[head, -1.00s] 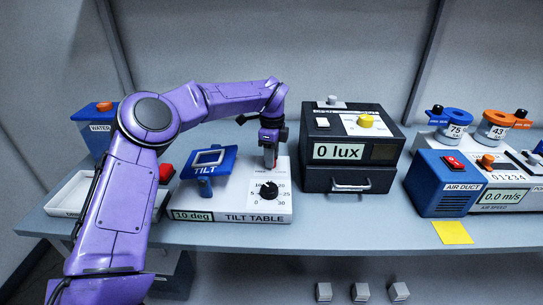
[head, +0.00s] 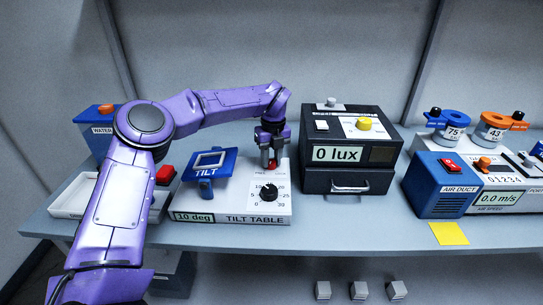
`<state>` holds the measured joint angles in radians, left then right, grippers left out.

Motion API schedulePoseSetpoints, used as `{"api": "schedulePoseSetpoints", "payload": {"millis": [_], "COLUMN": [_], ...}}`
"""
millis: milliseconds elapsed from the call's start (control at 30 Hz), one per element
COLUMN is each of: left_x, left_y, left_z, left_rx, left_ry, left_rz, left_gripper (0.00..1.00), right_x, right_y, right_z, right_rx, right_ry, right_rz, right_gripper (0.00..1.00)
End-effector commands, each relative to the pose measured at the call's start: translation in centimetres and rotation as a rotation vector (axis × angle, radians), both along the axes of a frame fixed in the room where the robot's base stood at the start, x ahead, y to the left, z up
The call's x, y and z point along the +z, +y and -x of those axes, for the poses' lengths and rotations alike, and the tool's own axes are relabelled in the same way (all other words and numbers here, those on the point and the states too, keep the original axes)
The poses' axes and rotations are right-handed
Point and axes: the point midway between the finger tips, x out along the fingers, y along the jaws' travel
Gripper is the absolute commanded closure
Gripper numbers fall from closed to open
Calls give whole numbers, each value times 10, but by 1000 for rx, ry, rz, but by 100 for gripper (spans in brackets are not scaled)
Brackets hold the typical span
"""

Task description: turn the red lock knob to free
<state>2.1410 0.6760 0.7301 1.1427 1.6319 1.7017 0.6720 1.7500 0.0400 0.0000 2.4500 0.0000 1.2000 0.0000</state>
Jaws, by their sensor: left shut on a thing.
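The red lock knob (head: 272,164) is at the back right of the white tilt table base (head: 188,201), partly hidden by my fingers. My left gripper (head: 271,158) points down over it and is shut on it. The knob's pointer and most of its label are hidden, so its setting cannot be read. The black angle dial (head: 268,191) is just in front of the gripper. The blue tilt plate (head: 209,163) stands to the left, and the display (head: 193,216) reads 10 deg. My right gripper is not in view.
The dark lux box (head: 348,180) stands close on the right. A red button (head: 165,175) and a white tray (head: 70,200) are on the left, by my left arm. The blue air duct unit (head: 437,183) and a yellow note (head: 449,233) are further right.

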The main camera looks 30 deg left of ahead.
Motion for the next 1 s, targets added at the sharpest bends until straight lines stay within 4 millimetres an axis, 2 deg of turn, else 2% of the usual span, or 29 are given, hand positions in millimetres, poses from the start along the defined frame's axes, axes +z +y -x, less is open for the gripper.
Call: {"api": "schedulePoseSetpoints", "payload": {"millis": [500,733,1000], "left_x": [3,2,2], "left_y": [0,0,0], "left_z": [0,0,0], "left_rx": [-440,-560,-621], "left_ry": [-4,-5,-5], "left_rz": [0,-1,-1], "left_gripper": [98,98,98], "right_x": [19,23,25], "right_y": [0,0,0], "right_z": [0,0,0], "right_rx": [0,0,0], "right_ry": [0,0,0], "right_rz": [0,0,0], "right_gripper": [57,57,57]}}
